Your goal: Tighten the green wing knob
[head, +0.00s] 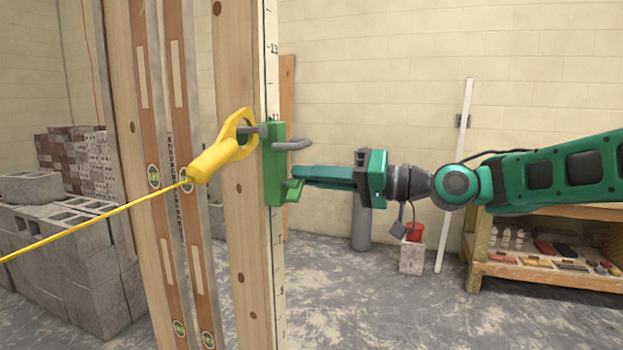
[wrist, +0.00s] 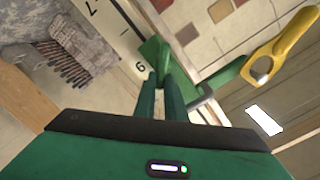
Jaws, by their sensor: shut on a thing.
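A green bracket (head: 272,160) sits against the edge of a wooden post (head: 236,200) that carries a measuring scale. The green wing knob (head: 293,191) is low on the bracket's right side. My gripper (head: 299,176) reaches in level from the right, its fingers shut on the knob. In the wrist view, my fingers (wrist: 161,80) close on a green piece, the wing knob (wrist: 152,52), and partly hide it. A grey bent rod (head: 294,145) sticks out of the bracket above my fingers.
A yellow hook-shaped line holder (head: 222,150) is on the post beside the bracket, with a taut yellow line (head: 95,222) running left. Spirit levels (head: 183,110) stand left of the post. Concrete blocks (head: 65,260) and a wooden shelf (head: 545,265) stand farther off.

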